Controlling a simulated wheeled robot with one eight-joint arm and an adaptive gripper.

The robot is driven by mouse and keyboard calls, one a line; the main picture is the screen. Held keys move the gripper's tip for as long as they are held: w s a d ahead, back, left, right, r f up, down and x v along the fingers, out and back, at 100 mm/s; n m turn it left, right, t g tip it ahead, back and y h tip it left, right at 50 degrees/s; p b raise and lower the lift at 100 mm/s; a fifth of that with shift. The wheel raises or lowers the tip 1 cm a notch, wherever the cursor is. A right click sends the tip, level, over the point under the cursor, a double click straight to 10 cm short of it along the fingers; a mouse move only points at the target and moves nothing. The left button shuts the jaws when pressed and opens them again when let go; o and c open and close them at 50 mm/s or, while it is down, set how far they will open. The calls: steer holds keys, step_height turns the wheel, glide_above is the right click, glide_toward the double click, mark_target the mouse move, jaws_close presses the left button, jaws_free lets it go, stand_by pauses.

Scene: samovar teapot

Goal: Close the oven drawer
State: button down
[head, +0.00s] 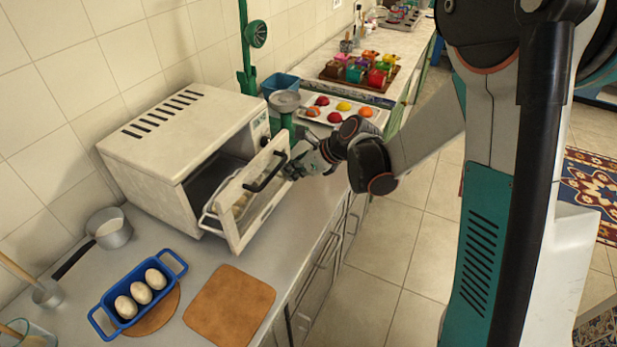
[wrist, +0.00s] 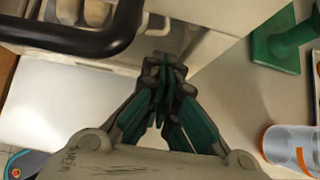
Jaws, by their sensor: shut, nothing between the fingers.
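The oven (head: 185,135) is a white countertop box with dark vents on top, standing against the tiled wall. Its drawer (head: 246,195) is pulled out, with a white front panel and a dark handle (head: 266,172). A dark opening shows behind the panel, and a wire rack sticks out at its left. My gripper (head: 297,168) is at the right end of the drawer front, close to the handle. In the wrist view, my gripper (wrist: 163,90) has its fingers together and empty, near the drawer's side edge. The handle (wrist: 80,38) crosses the upper left there. Contact cannot be told.
A blue tray with eggs (head: 137,291), a brown board (head: 229,305) and a saucepan (head: 110,231) are in front and left of the oven. A green stand (head: 285,112) and a fruit tray (head: 338,112) are behind my gripper. A cup (wrist: 290,148) shows at right.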

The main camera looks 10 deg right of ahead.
steer(key=w+a, duration=0.2)
steer(key=a, duration=0.1)
steer(key=w+a, duration=0.4)
steer(key=a, duration=0.1)
steer(key=shift+w+a, duration=0.3)
steer(key=shift+w, duration=0.05)
steer(key=shift+w+r, duration=0.1)
